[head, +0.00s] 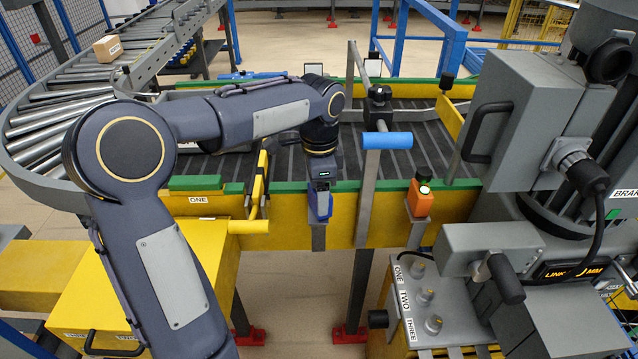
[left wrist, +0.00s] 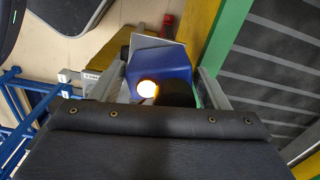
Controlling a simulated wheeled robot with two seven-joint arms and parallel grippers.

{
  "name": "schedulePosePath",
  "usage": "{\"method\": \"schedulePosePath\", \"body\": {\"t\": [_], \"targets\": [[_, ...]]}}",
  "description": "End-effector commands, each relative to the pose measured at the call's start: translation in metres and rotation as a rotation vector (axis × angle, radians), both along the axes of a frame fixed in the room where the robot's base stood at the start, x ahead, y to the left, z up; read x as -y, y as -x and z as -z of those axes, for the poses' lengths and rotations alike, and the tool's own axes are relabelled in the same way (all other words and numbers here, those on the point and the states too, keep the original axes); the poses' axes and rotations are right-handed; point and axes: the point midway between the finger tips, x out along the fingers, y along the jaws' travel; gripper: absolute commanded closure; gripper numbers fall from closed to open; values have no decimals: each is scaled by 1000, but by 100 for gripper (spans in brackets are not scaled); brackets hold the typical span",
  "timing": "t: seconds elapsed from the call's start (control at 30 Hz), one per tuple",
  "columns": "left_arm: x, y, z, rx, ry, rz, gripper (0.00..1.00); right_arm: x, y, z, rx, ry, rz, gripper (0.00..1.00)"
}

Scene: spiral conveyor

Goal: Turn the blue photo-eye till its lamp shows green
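The blue photo-eye (head: 318,207) sits on a grey bracket at the front yellow rail of the conveyor. It also shows in the left wrist view (left wrist: 165,65), where its lamp (left wrist: 147,88) glows amber-white, not green. My left gripper (head: 321,190) is over the photo-eye from above. In the left wrist view its two fingers (left wrist: 160,90) stand on either side of the blue body, with gaps showing, so it looks open around it. The gripper's dark body hides part of the photo-eye. My right gripper is in neither view.
An orange photo-eye (head: 420,198) with a green lamp stands to the right on the same rail. A blue-handled lever (head: 387,140) rises between them. A grey machine (head: 530,110) fills the right side. A yellow cabinet (head: 190,270) is at lower left. A carton (head: 107,47) lies on the rollers.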

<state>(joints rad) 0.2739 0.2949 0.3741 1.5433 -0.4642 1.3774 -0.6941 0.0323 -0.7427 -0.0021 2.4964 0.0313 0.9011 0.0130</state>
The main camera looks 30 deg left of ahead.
Motion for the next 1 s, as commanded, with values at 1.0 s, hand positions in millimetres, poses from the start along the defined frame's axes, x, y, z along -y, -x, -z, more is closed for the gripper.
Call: {"method": "schedulePosePath", "body": {"t": [1.0], "targets": [[1, -1, -1, 2, 2, 330, 53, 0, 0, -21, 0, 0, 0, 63]]}}
